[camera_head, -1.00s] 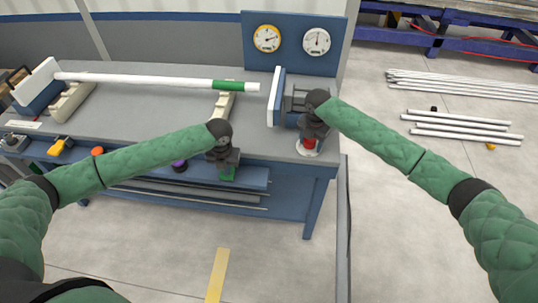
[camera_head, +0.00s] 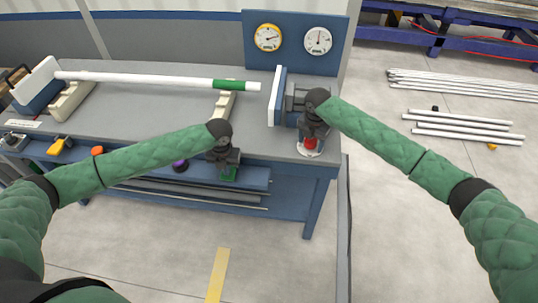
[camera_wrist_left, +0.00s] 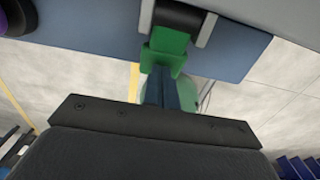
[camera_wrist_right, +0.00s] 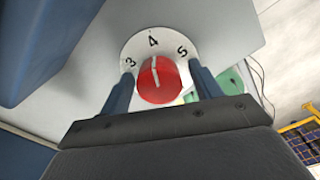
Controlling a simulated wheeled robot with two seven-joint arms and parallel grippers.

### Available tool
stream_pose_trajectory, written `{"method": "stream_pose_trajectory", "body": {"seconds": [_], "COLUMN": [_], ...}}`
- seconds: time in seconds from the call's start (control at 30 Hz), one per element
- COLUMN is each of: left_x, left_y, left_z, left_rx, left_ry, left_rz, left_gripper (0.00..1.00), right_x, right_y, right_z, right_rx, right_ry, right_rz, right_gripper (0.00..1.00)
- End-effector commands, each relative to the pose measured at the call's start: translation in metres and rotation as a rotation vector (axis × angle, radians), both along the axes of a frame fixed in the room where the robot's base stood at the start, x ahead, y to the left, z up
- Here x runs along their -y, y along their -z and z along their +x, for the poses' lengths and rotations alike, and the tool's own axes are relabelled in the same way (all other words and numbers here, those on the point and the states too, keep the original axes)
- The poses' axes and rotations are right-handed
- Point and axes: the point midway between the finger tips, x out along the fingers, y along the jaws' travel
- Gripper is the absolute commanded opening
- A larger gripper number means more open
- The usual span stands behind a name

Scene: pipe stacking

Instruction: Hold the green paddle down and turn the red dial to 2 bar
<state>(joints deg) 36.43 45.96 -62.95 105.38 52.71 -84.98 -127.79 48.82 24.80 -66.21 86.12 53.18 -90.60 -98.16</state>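The green paddle (camera_wrist_left: 165,55) hangs from a dark roller between grey brackets at the bench front, in the left wrist view. My left gripper (camera_wrist_left: 167,75) has its fingers together, tips at the paddle; whether they press it I cannot tell. In the head view it is at the bench front (camera_head: 226,170). The red dial (camera_wrist_right: 159,80) sits on a white numbered plate (camera_wrist_right: 133,50); its white mark points near 4, with 3 and 5 also visible. My right gripper (camera_wrist_right: 160,72) is open, one finger on each side of the dial, with a small gap at the right. In the head view it partly covers the dial (camera_head: 310,143).
Two gauges, yellow-rimmed (camera_head: 268,38) and white (camera_head: 317,41), are on a blue panel behind. A white pipe with a green band (camera_head: 160,80) lies across the bench supports. Orange and purple knobs line the bench front. Loose pipes (camera_head: 465,125) lie on the floor at right.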

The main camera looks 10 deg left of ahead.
Motion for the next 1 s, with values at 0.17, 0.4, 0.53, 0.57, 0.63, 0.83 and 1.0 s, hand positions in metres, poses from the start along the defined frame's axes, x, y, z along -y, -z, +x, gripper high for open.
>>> {"method": "stream_pose_trajectory", "body": {"seconds": [0.17,0.4,0.53,0.57,0.63,0.83,1.0], "left_x": [0.000,0.000,0.000,0.000,0.000,0.000,0.000], "left_y": [0.002,0.001,0.001,0.001,0.001,0.001,0.001], "left_z": [0.001,0.001,0.001,0.001,0.001,0.001,0.001], "left_rx": [0.001,0.002,0.002,0.002,0.003,0.003,0.003], "left_ry": [-0.001,-0.001,-0.001,-0.001,-0.001,-0.001,-0.001], "left_rz": [0.000,0.000,0.000,0.000,0.000,0.000,0.000], "left_gripper": [0.00,0.00,0.00,0.00,0.00,0.00,0.00], "right_x": [0.002,0.002,0.001,0.001,0.001,0.000,0.000], "right_y": [0.007,0.002,-0.003,-0.004,-0.006,-0.008,-0.009], "right_z": [-0.003,-0.002,-0.001,-0.001,0.000,0.001,0.001], "right_rx": [-0.007,-0.006,-0.004,-0.003,-0.002,-0.001,0.000], "right_ry": [0.000,0.000,0.000,0.000,0.000,0.000,0.000], "right_rz": [-0.005,-0.005,-0.003,-0.003,-0.002,-0.002,-0.001], "right_gripper": [0.65,0.65,0.65,0.65,0.65,0.65,0.46]}}
